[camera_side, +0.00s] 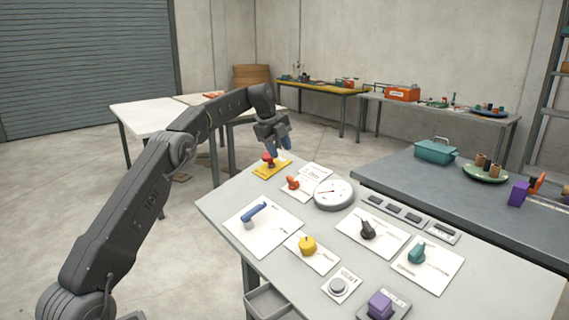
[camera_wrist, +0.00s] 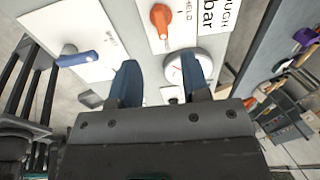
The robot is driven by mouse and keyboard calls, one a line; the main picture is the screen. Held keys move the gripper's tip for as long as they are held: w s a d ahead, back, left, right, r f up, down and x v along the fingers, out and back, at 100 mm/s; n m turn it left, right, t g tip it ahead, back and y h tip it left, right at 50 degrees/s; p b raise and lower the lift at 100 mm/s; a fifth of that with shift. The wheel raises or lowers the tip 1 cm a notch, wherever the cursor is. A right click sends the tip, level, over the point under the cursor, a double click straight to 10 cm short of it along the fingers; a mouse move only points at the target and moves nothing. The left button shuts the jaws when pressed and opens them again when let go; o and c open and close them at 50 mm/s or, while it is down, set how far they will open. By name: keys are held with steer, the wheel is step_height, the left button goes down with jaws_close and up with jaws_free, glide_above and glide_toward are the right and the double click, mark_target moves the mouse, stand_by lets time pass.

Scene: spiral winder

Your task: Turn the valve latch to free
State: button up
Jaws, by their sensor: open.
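The valve latch appears to be the orange-red knob (camera_side: 292,183) on a white plate behind the blue lever. In the wrist view the orange knob (camera_wrist: 160,20) sits ahead of my fingers at the top, beside the word "HELD". It points along its plate, roughly towards the gauge. My gripper (camera_side: 279,148) is open and empty. In the side view its blue fingers hang near the red button, apart from the orange knob. The fingers (camera_wrist: 160,70) are spread wide in the wrist view, with nothing between them.
A red button on a yellow base (camera_side: 270,168) stands behind the knob. The round gauge (camera_side: 334,194) is close on its right. A blue lever (camera_side: 255,212), a yellow knob (camera_side: 307,244), a black knob (camera_side: 368,230) and a teal knob (camera_side: 416,252) stand nearer.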

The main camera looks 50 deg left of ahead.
steer(key=shift+v, duration=1.15)
steer(key=s+d+r+n+y, duration=0.1)
steer(key=s+d+r+n, duration=0.5)
steer(key=d, duration=0.4)
steer(key=s+d+r+n, duration=0.3)
steer(key=s+d, duration=0.5)
steer(key=d, duration=0.2)
steer(key=s+d+f+n, duration=0.3)
steer(key=s, duration=0.4)
steer(key=s+d+f+n+t, duration=0.1)
steer(key=s+d+f+n, duration=0.2)
steer(key=s, duration=0.5)
steer(key=s+d+f+n+t, duration=0.1)
steer(key=s+d+f+n, duration=0.2)
steer(key=s+f, duration=0.2)
steer(key=s, duration=0.3)
steer(key=shift+d+f, duration=0.2)
steer(key=shift+d, duration=0.05)
